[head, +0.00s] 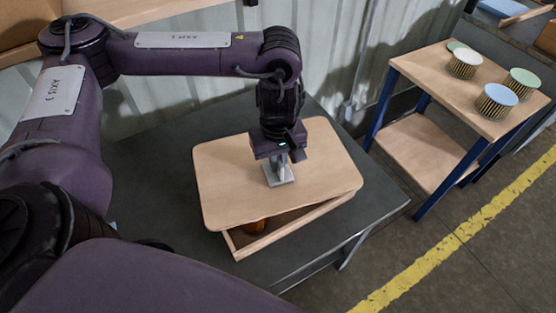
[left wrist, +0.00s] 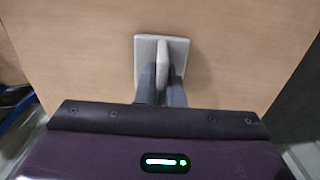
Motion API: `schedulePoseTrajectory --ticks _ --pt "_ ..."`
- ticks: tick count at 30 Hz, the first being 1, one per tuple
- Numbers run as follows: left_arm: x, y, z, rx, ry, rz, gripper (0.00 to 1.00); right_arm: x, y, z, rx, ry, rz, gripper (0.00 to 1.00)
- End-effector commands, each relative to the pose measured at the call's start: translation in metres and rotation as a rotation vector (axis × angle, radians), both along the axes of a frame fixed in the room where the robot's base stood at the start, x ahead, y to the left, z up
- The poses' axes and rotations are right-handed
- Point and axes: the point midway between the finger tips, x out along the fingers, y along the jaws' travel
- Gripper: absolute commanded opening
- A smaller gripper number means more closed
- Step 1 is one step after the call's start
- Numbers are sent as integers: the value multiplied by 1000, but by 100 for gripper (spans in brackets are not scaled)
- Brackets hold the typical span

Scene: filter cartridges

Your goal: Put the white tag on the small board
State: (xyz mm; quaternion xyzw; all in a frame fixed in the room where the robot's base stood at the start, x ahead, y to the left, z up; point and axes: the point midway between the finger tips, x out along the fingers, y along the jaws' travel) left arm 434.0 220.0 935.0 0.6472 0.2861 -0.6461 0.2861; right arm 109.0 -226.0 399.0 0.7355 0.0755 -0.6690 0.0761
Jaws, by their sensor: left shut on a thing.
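My left gripper (head: 279,160) is shut on the upright grip of a pale grey handle (head: 277,178) with a square base plate. The handle is fixed on a wooden lid (head: 225,180). In the left wrist view, my fingers (left wrist: 161,88) close on the handle's grip (left wrist: 163,58) from both sides, over the lid (left wrist: 80,50). The lid lies askew over a shallow wooden box (head: 295,226), whose front part is uncovered. I cannot tell whether the lid touches the box. I make out no white tag and no small board. My right gripper is not in view.
An orange-brown thing (head: 255,226) shows partly inside the box's open front. The box stands on a dark grey table (head: 150,190) with bare room around it. At right, a wooden side table (head: 430,70) holds several pleated cartridges, including a white-topped one (head: 464,62) and a blue-topped one (head: 496,98).

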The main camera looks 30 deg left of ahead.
Motion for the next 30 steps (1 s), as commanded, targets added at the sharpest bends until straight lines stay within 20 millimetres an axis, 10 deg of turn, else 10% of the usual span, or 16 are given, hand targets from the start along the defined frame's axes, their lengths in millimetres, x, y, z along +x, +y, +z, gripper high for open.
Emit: schedulePoseTrajectory --ticks 9,20,30 --pt "0 0 -3 1 1 0 30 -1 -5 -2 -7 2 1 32" --pt "0 0 4 0 -1 -1 30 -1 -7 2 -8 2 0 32" --pt "1 0 63 1 -6 -3 30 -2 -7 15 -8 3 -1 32"
